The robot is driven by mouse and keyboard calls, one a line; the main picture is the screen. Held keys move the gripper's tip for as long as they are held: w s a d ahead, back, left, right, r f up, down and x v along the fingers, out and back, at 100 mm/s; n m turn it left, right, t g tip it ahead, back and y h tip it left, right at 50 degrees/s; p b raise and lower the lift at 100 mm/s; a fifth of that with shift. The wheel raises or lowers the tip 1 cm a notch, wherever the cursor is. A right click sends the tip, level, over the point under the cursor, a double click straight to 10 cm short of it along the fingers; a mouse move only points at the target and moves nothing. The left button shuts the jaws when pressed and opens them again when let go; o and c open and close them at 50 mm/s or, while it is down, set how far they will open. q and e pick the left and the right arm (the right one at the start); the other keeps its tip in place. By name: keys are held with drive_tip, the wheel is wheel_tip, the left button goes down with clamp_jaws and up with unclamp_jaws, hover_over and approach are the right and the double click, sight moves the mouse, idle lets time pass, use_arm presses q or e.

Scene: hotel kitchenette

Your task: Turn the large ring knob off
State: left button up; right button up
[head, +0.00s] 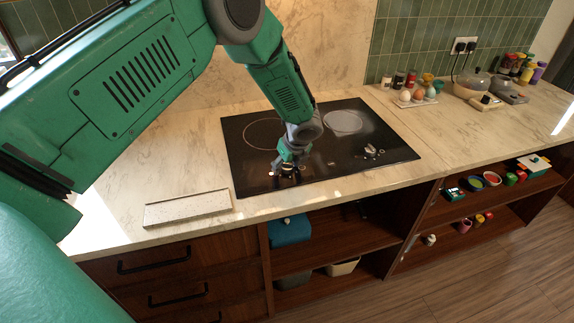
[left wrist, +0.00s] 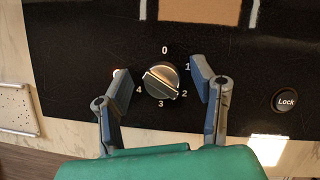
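A silver round knob (left wrist: 162,82) sits on the black cooktop, with the marks 0, 1, 2, 3 and 4 around it. Its raised grip lies slanted, with its lower right end near the 2; 0 is at the top. My left gripper (left wrist: 162,88) is open, with one finger on each side of the knob and a gap on both sides. In the head view my left gripper (head: 288,172) is low over the front left of the cooktop (head: 240,165) and hides the knob. The large ring (head: 263,133) is behind it. My right gripper is not in view.
A speckled tray (head: 188,208) lies on the counter at front left. Jars and eggs (head: 418,94) stand at the back right.

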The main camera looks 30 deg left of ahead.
use_arm(q)
drive_tip(key=shift+s+d, duration=0.1)
drive_tip(key=shift+d, duration=0.05)
drive_tip(key=c, duration=0.9)
drive_tip(key=shift+d, duration=0.25)
drive_tip(key=shift+c, duration=1.1)
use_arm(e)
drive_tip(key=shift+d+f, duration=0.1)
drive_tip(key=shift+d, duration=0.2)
use_arm(q)
drive_tip(key=shift+a, duration=0.1)
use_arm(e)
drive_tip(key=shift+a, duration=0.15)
use_arm(q)
drive_tip(key=shift+n, duration=0.4)
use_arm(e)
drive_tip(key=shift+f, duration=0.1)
use_arm(q)
drive_tip(key=shift+n+g+b, duration=0.4)
drive_tip(key=shift+n+b, duration=0.05)
drive_tip(key=shift+n, duration=0.15)
drive_tip(key=n+g+b, duration=0.1)
drive_tip(key=n, duration=0.2)
drive_tip(key=shift+n+g+b, duration=0.3)
drive_tip(key=shift+n+b, duration=0.05)
drive_tip(key=shift+n, duration=0.05)
drive_tip(key=shift+d, duration=0.2)
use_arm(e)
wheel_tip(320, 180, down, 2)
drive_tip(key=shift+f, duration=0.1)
